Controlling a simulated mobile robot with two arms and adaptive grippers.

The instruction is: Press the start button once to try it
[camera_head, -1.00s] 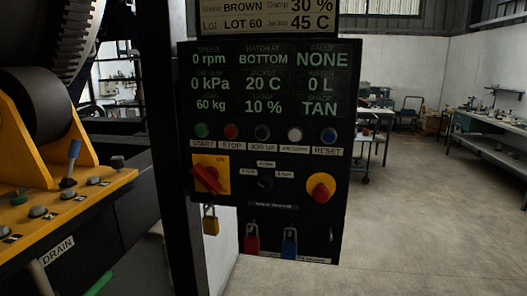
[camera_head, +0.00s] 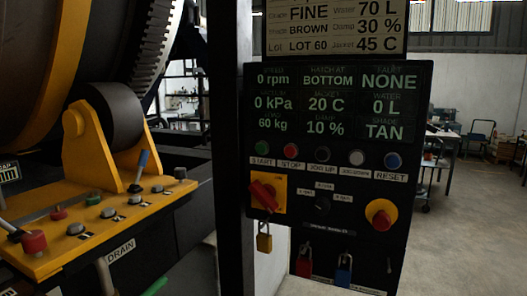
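The start button (camera_head: 260,147) is a green round button at the left end of the button row on the black control panel (camera_head: 288,228), with a START label below it. The red stop button (camera_head: 292,151) sits just to its right. The display (camera_head: 333,104) reads 0 rpm, hatch at BOTTOM, 0 kPa, 20 C, fault NONE, 60 kg, 10 %, 0 L and TAN. Neither of my grippers shows in the head view.
A red rotary switch (camera_head: 265,193) with a yellow padlock (camera_head: 264,238) hangs below start. A red emergency knob (camera_head: 381,215) is at lower right. Red (camera_head: 304,262) and blue (camera_head: 344,271) padlocks hang at the bottom. A dark post (camera_head: 232,130) stands left of the panel. Open floor (camera_head: 450,240) lies right.

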